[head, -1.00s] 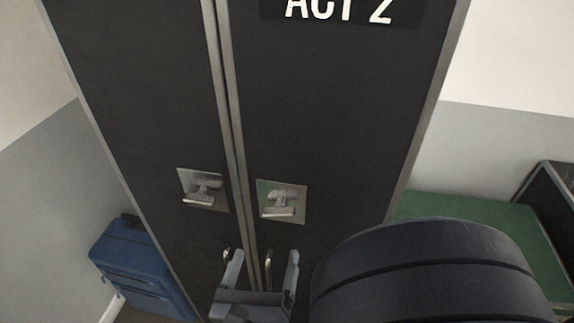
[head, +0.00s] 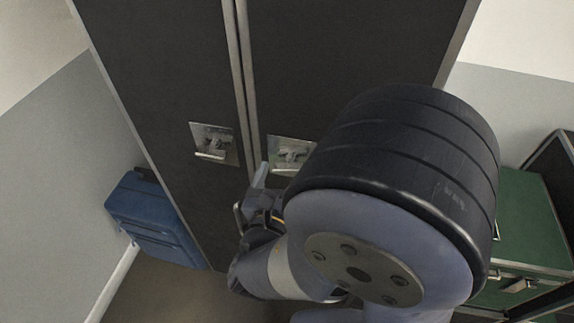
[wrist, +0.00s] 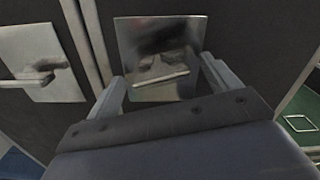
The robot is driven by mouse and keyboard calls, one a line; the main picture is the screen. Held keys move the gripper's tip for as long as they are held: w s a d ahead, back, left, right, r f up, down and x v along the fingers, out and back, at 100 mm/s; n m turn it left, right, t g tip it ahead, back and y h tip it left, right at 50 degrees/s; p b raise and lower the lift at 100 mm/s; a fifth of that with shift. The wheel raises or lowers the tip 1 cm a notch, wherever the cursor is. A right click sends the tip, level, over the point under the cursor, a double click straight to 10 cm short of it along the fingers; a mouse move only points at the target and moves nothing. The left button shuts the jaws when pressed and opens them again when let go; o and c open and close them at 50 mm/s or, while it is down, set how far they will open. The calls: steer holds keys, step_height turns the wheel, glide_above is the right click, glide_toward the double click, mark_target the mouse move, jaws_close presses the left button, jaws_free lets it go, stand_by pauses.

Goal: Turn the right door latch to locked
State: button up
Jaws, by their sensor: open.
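The right door latch (head: 291,152) is a metal plate with a T-shaped handle on the right black door, partly hidden by my arm in the head view. In the wrist view its handle (wrist: 161,77) lies roughly level, just beyond and between my fingertips. My gripper (wrist: 163,85) is open, with one finger on each side of the latch; I cannot tell whether it touches. In the head view only part of my gripper (head: 262,177) shows below the latch. The left door latch (head: 213,143) is a similar plate and handle; it also shows in the wrist view (wrist: 40,65).
A metal-edged seam (head: 243,80) divides the two black doors. A blue case (head: 155,222) stands at the lower left by the grey wall. Green cases (head: 522,225) stand at the right. Bare floor shows at the lower left.

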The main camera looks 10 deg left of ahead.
steer(key=shift+w, duration=0.15)
steer(key=c, duration=1)
steer(key=shift+f+m+b, duration=0.25)
steer(key=shift+m+b, duration=0.55)
steer(key=shift+b, duration=0.2)
steer(key=shift+d+r+m+b, duration=0.1)
steer(key=shift+r+m+b, duration=0.15)
steer(key=shift+m+b, duration=0.65)
steer(key=o, duration=1)
